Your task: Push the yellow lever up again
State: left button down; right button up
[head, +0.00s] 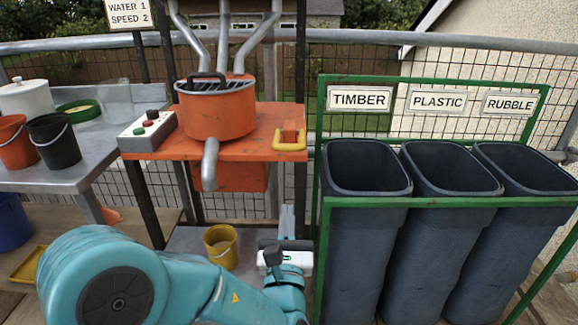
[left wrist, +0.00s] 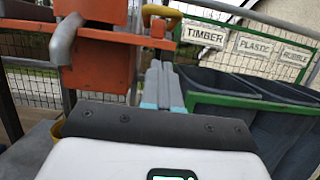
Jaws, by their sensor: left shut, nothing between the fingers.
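The yellow lever (head: 290,146) is a U-shaped bar at the right end of the orange mixer bench (head: 240,148), beside an orange block (head: 289,131). It lies low, near the bench's front edge. In the left wrist view the yellow lever (left wrist: 160,13) shows at the top, past my fingertips. My left gripper (head: 287,210) is below the lever in the head view, apart from it, fingers pointing up. In the left wrist view my left gripper (left wrist: 159,68) has its grey fingers together with nothing between them. My right gripper is out of view.
An orange mixing drum (head: 215,110) with a grey spout (head: 210,165) stands left of the lever. A button box (head: 148,131) sits at the bench's left. A yellow bucket (head: 221,246) stands below. Dark bins (head: 367,240) in a green frame (head: 450,202) stand close on the right.

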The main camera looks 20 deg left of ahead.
pick_arm(q)
jog(key=w+a+r, duration=0.2)
jog(key=w+r, duration=0.4)
jog(key=w, duration=0.3)
jog(key=shift+w+a+b, duration=0.3)
jog(key=shift+a+b, duration=0.05)
jog(key=shift+b, duration=0.1)
